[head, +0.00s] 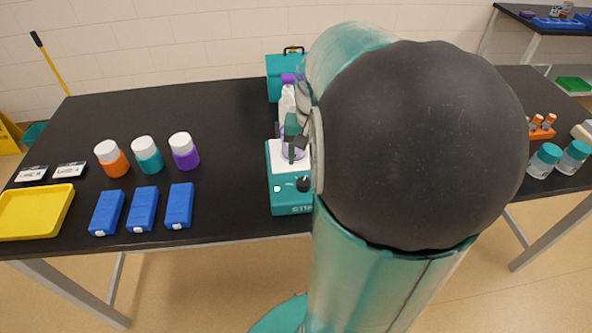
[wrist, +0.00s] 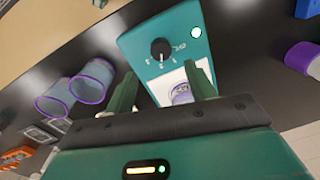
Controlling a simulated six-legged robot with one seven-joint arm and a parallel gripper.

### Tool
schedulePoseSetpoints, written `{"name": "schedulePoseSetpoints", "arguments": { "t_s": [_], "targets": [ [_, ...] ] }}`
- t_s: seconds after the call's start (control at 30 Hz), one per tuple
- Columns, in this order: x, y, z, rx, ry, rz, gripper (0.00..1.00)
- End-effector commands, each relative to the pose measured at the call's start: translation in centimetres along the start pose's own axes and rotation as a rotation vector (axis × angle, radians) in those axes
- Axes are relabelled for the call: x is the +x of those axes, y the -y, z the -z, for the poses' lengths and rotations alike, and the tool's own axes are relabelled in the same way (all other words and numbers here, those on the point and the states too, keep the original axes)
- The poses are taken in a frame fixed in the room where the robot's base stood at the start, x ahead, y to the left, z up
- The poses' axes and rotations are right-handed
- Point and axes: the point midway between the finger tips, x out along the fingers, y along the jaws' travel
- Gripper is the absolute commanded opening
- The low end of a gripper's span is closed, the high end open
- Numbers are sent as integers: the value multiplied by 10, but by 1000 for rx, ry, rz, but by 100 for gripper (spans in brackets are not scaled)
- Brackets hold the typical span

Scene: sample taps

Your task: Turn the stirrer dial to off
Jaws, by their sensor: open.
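The teal stirrer (head: 291,202) stands near the front edge of the black table, partly hidden by my arm. Its black dial (head: 303,184) is on the front panel beside a pale round button or light. In the wrist view the dial (wrist: 160,49) shows close up, with a pale mark on the knob and small markings around it that I cannot read clearly. A purple-rimmed vessel (wrist: 182,93) is on the white plate. My gripper (wrist: 162,76) is open and empty, its fingers apart on either side of the plate in view, short of the dial. In the head view my gripper (head: 294,138) is over the stirrer.
Orange, teal and purple jars (head: 148,155), several blue boxes (head: 143,209) and a yellow tray (head: 36,212) are on the left. A teal case (head: 280,83) stands behind the stirrer. Table between boxes and stirrer is clear.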

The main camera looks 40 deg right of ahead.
Motion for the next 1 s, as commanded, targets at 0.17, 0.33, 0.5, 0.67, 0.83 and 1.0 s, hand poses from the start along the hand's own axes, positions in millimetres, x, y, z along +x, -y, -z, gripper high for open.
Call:
{"name": "schedulePoseSetpoints", "arguments": {
  "t_s": [0.17, 0.33, 0.5, 0.67, 0.83, 1.0],
  "targets": [
    [38, 0, -2, -1, 6, 0, 55],
    [64, 1, -2, -3, 3, -1, 55],
    [77, 1, -2, -4, 1, 0, 55],
    [79, 1, -2, -4, -1, 0, 55],
    [79, 1, -2, -4, 0, 0, 45],
    [78, 1, -2, -5, -1, 0, 12]
  ]
}}
